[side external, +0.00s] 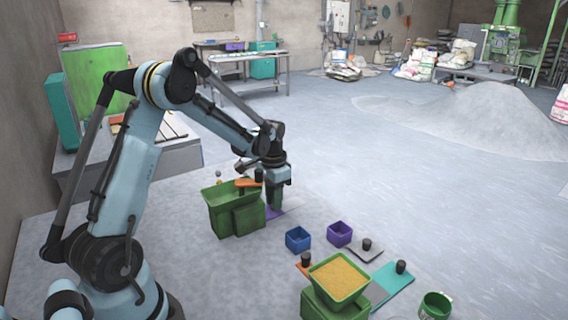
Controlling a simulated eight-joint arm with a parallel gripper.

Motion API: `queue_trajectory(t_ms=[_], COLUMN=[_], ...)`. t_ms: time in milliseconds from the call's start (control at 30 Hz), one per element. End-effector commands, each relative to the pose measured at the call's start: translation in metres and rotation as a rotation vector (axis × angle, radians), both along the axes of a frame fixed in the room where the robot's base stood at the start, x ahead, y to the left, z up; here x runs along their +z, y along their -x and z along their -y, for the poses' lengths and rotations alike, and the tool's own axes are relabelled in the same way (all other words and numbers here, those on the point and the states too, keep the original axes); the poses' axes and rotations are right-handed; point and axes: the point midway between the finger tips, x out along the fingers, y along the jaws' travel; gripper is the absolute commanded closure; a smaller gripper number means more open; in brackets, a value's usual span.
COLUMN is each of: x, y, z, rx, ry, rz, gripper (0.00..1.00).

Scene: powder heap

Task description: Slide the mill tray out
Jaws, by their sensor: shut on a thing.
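A green mill (228,205) with an open-topped hopper stands on the floor left of centre. An orange plate (247,183) with a black knob is at its upper right edge. A flat purple tray (290,207) lies low at the mill's right side. My gripper (277,206) points down over this tray and is shut, apparently on the tray's knob, which the fingers hide. How far the tray sits inside the mill cannot be told. A second green mill (322,300), its hopper full of yellow powder (339,278), stands at the front right, with a teal tray (396,280) beside it.
A blue box (298,239) and a purple box (339,234) stand right of my gripper. A green mug (434,306) is at the front right. A grey powder heap (490,115) is far back; the floor between is clear.

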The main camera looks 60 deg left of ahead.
Motion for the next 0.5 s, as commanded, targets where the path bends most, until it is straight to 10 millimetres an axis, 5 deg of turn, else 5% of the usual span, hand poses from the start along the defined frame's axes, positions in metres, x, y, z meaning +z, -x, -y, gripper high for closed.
queue_trajectory(t_ms=[500], x=[0.000], y=[-0.036], z=[0.000], rx=[-0.001], ry=[0.000], rz=[0.000], gripper=[1.00])
